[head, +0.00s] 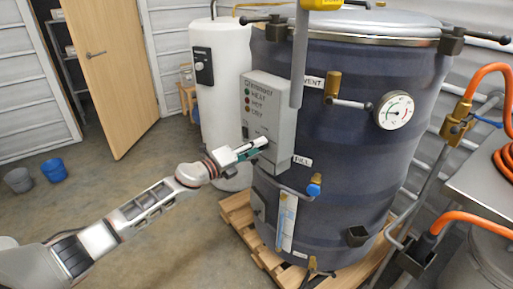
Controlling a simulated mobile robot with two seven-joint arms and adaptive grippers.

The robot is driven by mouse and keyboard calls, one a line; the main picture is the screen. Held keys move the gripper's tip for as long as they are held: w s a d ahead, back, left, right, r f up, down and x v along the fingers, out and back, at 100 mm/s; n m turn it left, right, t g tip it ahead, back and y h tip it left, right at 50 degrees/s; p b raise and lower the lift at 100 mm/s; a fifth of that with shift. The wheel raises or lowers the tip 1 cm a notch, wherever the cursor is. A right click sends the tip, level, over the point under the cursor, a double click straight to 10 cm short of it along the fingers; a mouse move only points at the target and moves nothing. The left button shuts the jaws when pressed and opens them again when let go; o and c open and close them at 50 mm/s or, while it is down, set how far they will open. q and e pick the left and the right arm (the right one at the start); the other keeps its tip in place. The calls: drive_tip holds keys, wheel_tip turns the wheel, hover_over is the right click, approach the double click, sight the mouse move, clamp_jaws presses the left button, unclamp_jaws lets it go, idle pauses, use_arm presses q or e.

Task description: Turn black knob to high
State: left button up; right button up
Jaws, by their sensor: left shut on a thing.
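The grey control box (283,105) is fixed to the front left of the large dark vessel (345,190). It bears a column of small coloured lights with labels. My left gripper (258,145) reaches in from the left and is shut at the lower part of this box. The black knob is not clearly visible; the gripper's fingers cover that spot, and a small dark part shows at their tips. The knob's pointer and its setting cannot be read. My right gripper is not in view.
A gauge (394,110), a brass valve (333,86) and a blue-handled tap (314,188) stick out from the vessel. It stands on a wooden pallet (238,213). A white tank (228,60) stands behind. The floor at left is open, with two buckets (54,170).

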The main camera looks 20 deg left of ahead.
use_arm(q)
drive_tip(key=o, duration=1.1)
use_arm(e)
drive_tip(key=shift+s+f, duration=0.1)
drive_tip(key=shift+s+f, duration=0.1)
use_arm(q)
drive_tip(key=v, duration=1.2)
drive_tip(key=s+d+f+n+g+y+p, duration=0.1)
drive_tip(key=s+d+f+n+g+y, duration=0.1)
drive_tip(key=s+f+n, duration=1)
drive_tip(key=s+d+f+n+g+y+p, duration=0.1)
drive_tip(key=s+d+f+n+y, duration=0.4)
drive_tip(key=s+f+n, duration=0.8)
drive_tip(key=s+d+f+g, duration=0.1)
drive_tip(key=s+d+f, duration=0.1)
drive_tip(key=s, duration=0.6)
drive_tip(key=shift+s+f+n+g+p, duration=0.3)
drive_tip(key=shift+f+g+p, duration=0.1)
drive_tip(key=shift+f, duration=0.15)
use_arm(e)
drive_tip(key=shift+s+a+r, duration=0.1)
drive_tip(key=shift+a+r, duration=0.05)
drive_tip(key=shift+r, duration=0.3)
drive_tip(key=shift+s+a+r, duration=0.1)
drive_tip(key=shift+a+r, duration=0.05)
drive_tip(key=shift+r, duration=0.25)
